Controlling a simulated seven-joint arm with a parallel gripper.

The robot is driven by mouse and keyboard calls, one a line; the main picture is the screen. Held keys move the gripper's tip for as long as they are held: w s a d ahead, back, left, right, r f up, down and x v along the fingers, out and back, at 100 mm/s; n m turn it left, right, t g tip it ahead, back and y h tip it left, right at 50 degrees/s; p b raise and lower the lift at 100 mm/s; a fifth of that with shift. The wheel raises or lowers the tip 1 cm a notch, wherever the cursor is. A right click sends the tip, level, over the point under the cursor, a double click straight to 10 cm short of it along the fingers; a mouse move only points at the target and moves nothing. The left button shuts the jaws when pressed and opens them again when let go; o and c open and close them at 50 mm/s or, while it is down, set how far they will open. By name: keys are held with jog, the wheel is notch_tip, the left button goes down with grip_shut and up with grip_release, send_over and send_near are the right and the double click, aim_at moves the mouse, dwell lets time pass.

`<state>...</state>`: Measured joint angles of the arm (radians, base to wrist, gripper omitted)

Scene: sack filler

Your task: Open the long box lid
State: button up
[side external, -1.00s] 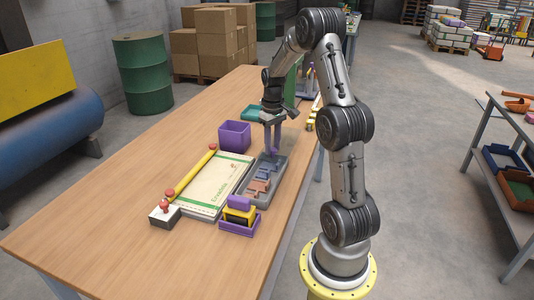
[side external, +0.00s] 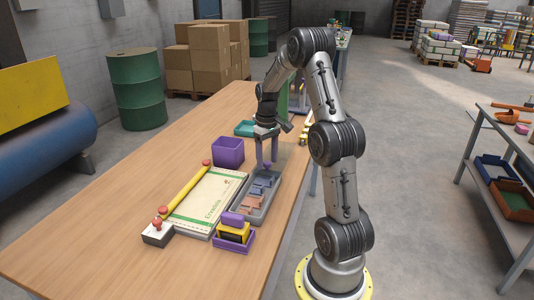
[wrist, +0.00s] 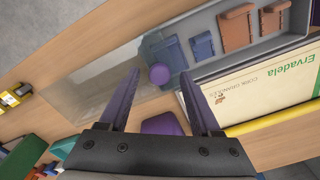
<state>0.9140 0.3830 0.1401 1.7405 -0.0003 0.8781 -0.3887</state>
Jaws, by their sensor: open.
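The long grey box (side external: 250,212) lies along the right side of the bench, with blue and orange pieces in its compartments. In the wrist view the box (wrist: 207,75) is at the upper right. A clear lid (wrist: 95,85) with a round purple knob (wrist: 158,74) overlaps its left end and reaches out over the bare bench. My gripper (side external: 267,164) is over the far end of the box. In the wrist view my gripper (wrist: 160,100) is open and empty, with the knob beyond and between its purple fingers. Whether they touch the lid I cannot tell.
A purple bin (side external: 228,151) stands left of the gripper. A printed sack (side external: 207,201) lies beside the box, with a yellow bar (side external: 188,190) along it. A purple holder with a yellow block (side external: 233,234) is at the near end. The left bench is clear.

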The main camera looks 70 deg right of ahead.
notch_tip(320, 180, up, 14)
dwell(0.5)
jog(key=shift+f, duration=0.1)
jog(key=w+a+r+n+t+h, duration=0.15)
jog(key=a+r, duration=0.25)
jog(key=a, duration=0.6)
jog(key=w+a+r+n+t, duration=0.1)
jog(key=w+a+r+n, duration=0.15)
jog(key=a+r, duration=0.45)
jog(key=s+a+f+n+t, duration=0.25)
jog(key=s+a, duration=0.45)
jog(key=a, duration=0.5)
jog(key=s+a+f+y, duration=0.1)
jog(key=s+a+f, duration=0.4)
jog(key=f, duration=0.3)
jog(key=shift+s+f+t, duration=0.25)
jog(key=shift+s+t, duration=0.05)
jog(key=shift+s, duration=0.55)
jog(key=shift+m+y, duration=0.25)
